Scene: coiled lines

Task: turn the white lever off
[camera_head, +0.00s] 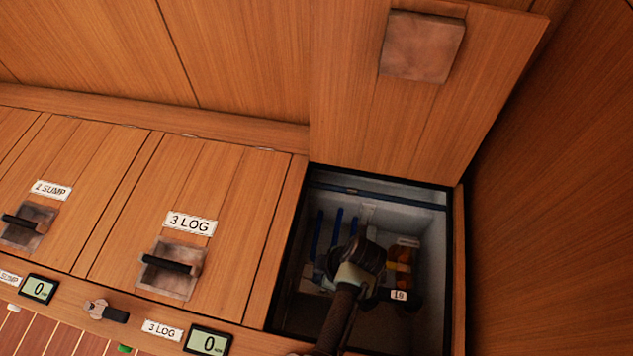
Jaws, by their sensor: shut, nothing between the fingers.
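The open compartment (448,235) at the lower right has pale inner walls. My arm reaches down into it from the bottom of the view. My gripper (362,258) is deep inside, seen from behind and dark against the shadow. It is shut and holds nothing; its fingertips are mostly hidden. I cannot pick out a white lever for certain. A pale piece (314,284) shows just left of my gripper, partly covered by it. I cannot tell whether they touch.
Several blue upright bars (318,232) stand left of my gripper. An orange-brown part (405,262) and a tag reading 18 (399,295) are close on its right. The raised lid (345,100) leans behind. A closed lid marked 3 LOG (235,215) lies left.

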